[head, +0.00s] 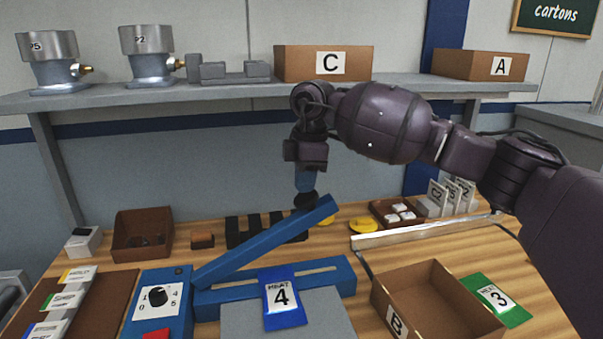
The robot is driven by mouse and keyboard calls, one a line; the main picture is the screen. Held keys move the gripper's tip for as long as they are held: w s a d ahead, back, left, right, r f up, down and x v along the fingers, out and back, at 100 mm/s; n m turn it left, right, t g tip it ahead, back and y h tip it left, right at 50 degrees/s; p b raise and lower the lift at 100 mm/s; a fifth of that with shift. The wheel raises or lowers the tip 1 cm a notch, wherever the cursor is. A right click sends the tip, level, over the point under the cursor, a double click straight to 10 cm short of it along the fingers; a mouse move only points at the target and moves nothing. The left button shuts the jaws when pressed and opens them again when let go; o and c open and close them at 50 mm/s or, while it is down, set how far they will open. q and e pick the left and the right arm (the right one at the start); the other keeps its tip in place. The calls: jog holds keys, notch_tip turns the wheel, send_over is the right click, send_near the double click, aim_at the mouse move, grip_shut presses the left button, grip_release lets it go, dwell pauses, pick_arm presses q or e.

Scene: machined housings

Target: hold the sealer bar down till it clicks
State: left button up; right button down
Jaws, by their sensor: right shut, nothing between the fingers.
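The heat sealer has a blue control box (152,321) with a numbered dial and a red part, and a long blue base (334,281). Its blue sealer bar (262,243) is tilted up from the base, raised end to the right. My right gripper (305,199) is shut with nothing in it. Its dark tips are at the raised end of the bar; I cannot tell whether they touch it. A blue pouch (282,316) marked 4 lies across the sealer base below the bar. My left gripper is not in view.
An open carton B (440,303) and a green pouch (510,314) marked 3 are at right. A long pale bar (425,232) lies behind them. Dark blocks (236,232) and a brown bin (143,229) stand behind the sealer. A shelf (210,92) runs across the back.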

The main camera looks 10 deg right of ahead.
dwell(0.3)
jog(key=shift+d+f, duration=0.4)
jog(key=shift+d, duration=0.05)
jog(key=d+f+y, duration=0.2)
jog(key=f, duration=0.3)
jog(key=d+f+y, duration=0.2)
jog(key=f, duration=0.3)
jog(key=d+f+y, duration=0.2)
jog(key=d+f, duration=0.1)
jog(key=f, duration=0.2)
jog(key=shift+s+b, duration=0.15)
jog(key=shift+b, duration=0.15)
jog(key=shift+s+f, duration=0.15)
jog(key=shift+f, duration=0.5)
dwell(0.7)
jog(key=a+v, duration=0.1)
jog(key=v, duration=1.1)
jog(key=shift+d+r+p, duration=0.15)
jog(key=shift+r+p, duration=0.3)
jog(key=shift+r, duration=0.15)
